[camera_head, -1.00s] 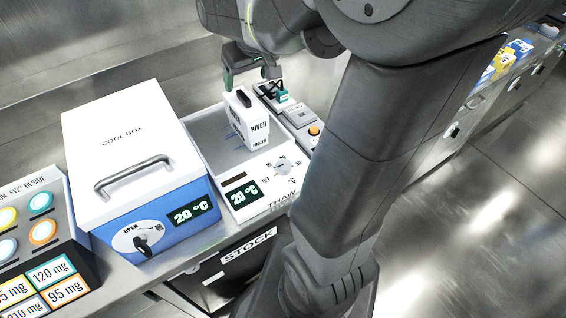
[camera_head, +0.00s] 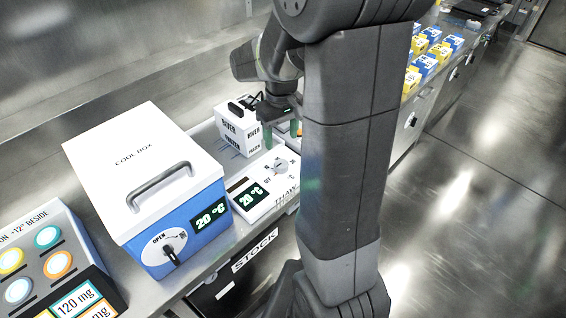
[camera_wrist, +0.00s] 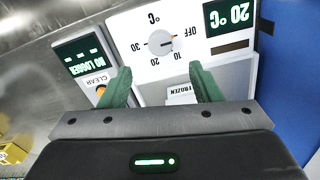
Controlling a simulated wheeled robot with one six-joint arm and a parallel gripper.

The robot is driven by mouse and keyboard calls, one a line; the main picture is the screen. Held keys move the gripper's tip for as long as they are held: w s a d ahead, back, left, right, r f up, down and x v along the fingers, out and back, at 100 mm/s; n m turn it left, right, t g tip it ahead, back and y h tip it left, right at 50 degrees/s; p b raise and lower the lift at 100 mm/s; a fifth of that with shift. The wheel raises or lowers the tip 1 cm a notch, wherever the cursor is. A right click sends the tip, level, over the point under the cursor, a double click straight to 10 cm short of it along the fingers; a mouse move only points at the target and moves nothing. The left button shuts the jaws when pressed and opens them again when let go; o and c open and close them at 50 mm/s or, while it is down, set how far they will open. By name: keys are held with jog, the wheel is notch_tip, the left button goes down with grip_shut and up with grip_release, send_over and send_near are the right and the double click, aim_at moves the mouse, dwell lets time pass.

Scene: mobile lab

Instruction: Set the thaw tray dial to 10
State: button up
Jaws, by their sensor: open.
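The thaw tray's white front panel (camera_head: 262,190) carries a dial (camera_head: 280,165) and a green display reading 20 °C (camera_head: 250,197). The dial's exact setting is hard to read. My gripper (camera_wrist: 160,74) is open, its two green fingers spread on either side below the dial in that picture, apart from it. In the head view my gripper (camera_head: 282,132) is above the tray's far part, partly hidden by my arm.
A white carton marked RIVER FROZEN (camera_head: 238,130) stands in the tray, close to my fingers. The blue and white cool box (camera_head: 145,165) is left of the tray. A logger panel (camera_wrist: 85,58) with a CLEAR button lies beside the tray.

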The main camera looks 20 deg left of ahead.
aim_at(281, 164)
notch_tip(281, 164, down, 10)
dwell(0.3)
jog(key=c, duration=1)
